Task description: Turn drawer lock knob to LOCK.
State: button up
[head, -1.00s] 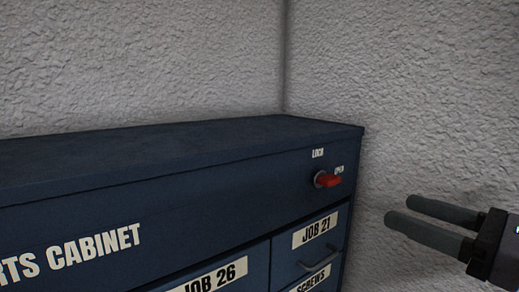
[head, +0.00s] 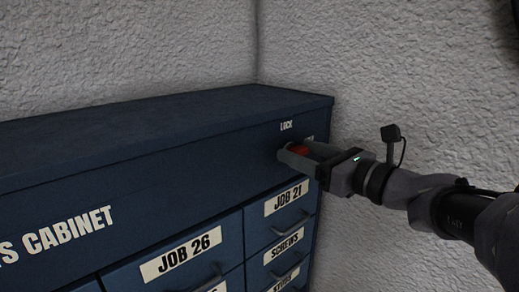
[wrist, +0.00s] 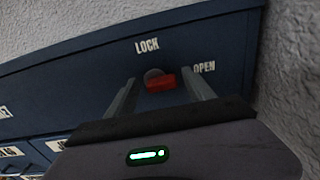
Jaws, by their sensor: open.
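The red lock knob (head: 299,149) is on the upper right of the blue cabinet's front and is partly hidden by my gripper in the head view. In the wrist view the red knob (wrist: 160,83) lies roughly level, its handle pointing right toward the OPEN label (wrist: 204,67). The LOCK label (wrist: 147,46) is above it. My gripper (head: 297,155) is open in front of the knob. In the wrist view its two fingers (wrist: 160,95) stand one on each side of the knob, with gaps visible; whether either touches it I cannot tell.
The blue cabinet (head: 130,170) has labelled drawers, with the JOB 21 drawer (head: 283,217) just below the knob. Its handles stick out. A rough grey wall (head: 410,90) is close on the right. The cabinet top is bare.

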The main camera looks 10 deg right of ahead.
jog(key=shift+d, duration=0.25)
jog(key=shift+c, duration=1.3)
grip_shut()
